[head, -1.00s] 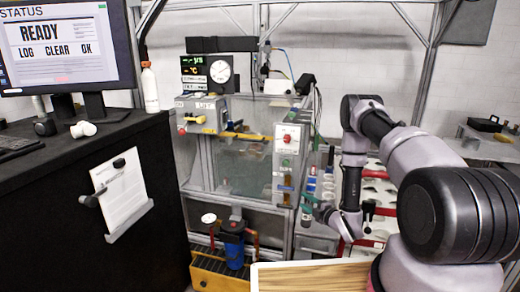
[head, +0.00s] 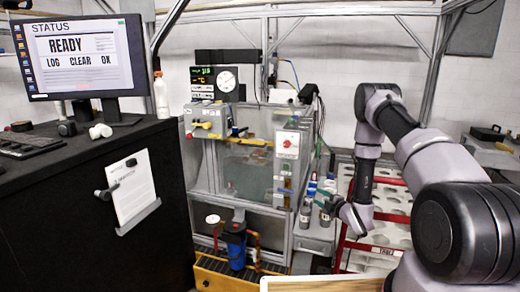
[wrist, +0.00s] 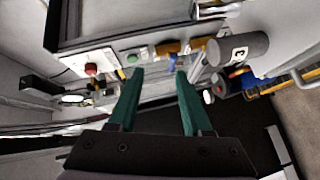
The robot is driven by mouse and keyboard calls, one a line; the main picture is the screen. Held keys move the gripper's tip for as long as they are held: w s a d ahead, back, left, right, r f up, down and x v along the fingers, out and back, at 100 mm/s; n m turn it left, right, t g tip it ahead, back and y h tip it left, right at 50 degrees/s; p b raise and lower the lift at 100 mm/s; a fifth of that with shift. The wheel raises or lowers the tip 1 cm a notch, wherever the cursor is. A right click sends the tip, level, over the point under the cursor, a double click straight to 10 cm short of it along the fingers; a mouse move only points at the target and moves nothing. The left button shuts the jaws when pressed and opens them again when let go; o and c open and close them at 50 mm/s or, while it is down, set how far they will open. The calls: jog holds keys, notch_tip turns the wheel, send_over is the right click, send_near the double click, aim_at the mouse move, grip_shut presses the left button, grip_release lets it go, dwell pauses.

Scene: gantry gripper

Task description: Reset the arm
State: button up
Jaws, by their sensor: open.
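My gripper (head: 327,203) is at the end of my arm on the right, low in front of the lower right side of the framed machine (head: 250,175). In the wrist view my gripper (wrist: 160,72) shows two green fingers spread apart with nothing held between them. Beyond the fingertips are a green button (wrist: 136,57) and a red knob (wrist: 91,69) on the machine's panel. A grey cylinder marked 3 (wrist: 238,48) lies to the right of the fingers, apart from them. In the head view my wrist partly hides what stands behind it.
A black cabinet (head: 60,215) with a monitor (head: 80,55) stands at left. A red-framed table with white trays (head: 395,205) is behind my arm. A blue filter housing (head: 236,250) stands low at the machine's front. A wooden board (head: 320,285) is at the bottom edge.

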jog(key=w+d+r+m+h, duration=0.2)
jog(key=w+r+m, duration=0.1)
jog(key=r, duration=0.6)
jog(key=w+d+r+m+h, duration=0.2)
jog(key=d+r+m, duration=0.15)
jog(key=r, duration=0.55)
jog(key=s+r+m+g+h, duration=0.1)
jog(key=s+r+m, duration=0.15)
jog(key=r, duration=0.45)
jog(key=s+r+m+g+h, duration=0.1)
jog(key=s+r+m, duration=0.15)
jog(key=r, duration=0.45)
jog(key=s+r+m+g, duration=0.3)
jog(key=s+r+m, duration=0.4)
jog(key=s+r, duration=0.65)
jog(key=s+a+m+g+y, duration=0.1)
jog(key=s+a+m, duration=0.1)
jog(key=s, duration=0.9)
jog(key=s+a+r+m+g+y, duration=0.1)
jog(key=s+a+m, duration=0.2)
jog(key=s, duration=0.9)
jog(key=shift+s+a+r, duration=0.2)
jog(key=shift+a+r, duration=0.1)
jog(key=shift+a, duration=0.05)
